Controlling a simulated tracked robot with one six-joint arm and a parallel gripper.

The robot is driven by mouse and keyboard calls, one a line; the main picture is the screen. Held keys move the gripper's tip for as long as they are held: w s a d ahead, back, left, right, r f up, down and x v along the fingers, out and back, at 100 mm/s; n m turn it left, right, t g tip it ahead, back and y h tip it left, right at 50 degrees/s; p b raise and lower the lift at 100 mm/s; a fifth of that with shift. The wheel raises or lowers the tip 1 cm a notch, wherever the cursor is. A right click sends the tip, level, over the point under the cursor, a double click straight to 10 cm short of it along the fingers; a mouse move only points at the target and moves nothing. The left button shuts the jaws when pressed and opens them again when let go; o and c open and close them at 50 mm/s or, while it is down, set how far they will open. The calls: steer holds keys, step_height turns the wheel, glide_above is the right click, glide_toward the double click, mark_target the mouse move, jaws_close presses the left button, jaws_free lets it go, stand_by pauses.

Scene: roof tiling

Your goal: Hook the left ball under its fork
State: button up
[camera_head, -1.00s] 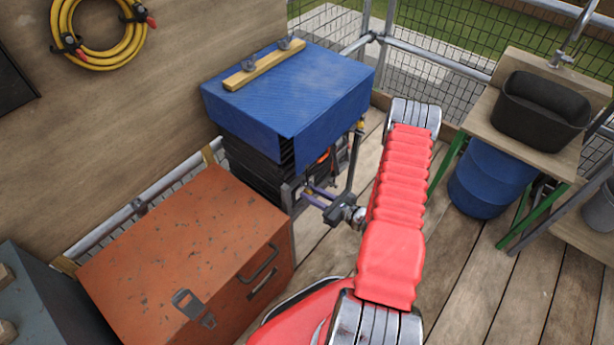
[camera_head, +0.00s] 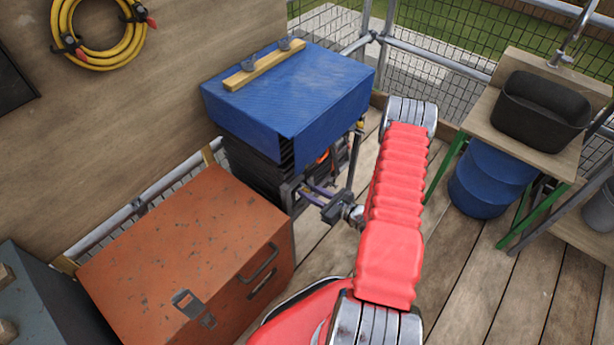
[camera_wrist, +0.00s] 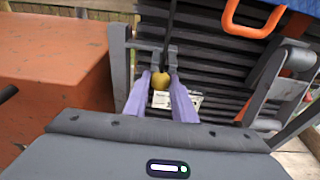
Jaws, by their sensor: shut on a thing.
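The left ball (camera_wrist: 160,80) is small and yellow, on a black cord (camera_wrist: 170,30) that runs upward in the wrist view. My gripper (camera_wrist: 161,85) is shut on it, with one purple finger on each side. A grey fork (camera_wrist: 172,56) with short prongs shows just beyond the ball, the cord passing at it. I cannot tell whether the ball touches the fork's underside. In the head view my gripper (camera_head: 308,190) reaches left to the front of the dark stack under the blue cover (camera_head: 310,100); the left ball is not discernible there.
An orange toolbox (camera_head: 185,255) stands close left of my gripper. Grey frame bars (camera_wrist: 119,65) flank the ball, and an orange handle (camera_wrist: 252,28) is at upper right. A dark tile stack (camera_wrist: 220,70) lies behind.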

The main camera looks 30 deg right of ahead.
steer(key=shift+d+r, duration=0.15)
steer(key=shift+r, duration=0.5)
steer(key=o, duration=1.4)
steer(key=shift+c, duration=0.2)
steer(key=shift+s, duration=0.1)
steer(key=s+d+f, duration=0.1)
steer(key=s+d, duration=0.1)
steer(key=s, duration=0.4)
steer(key=shift+s, duration=0.25)
stand_by(0.5)
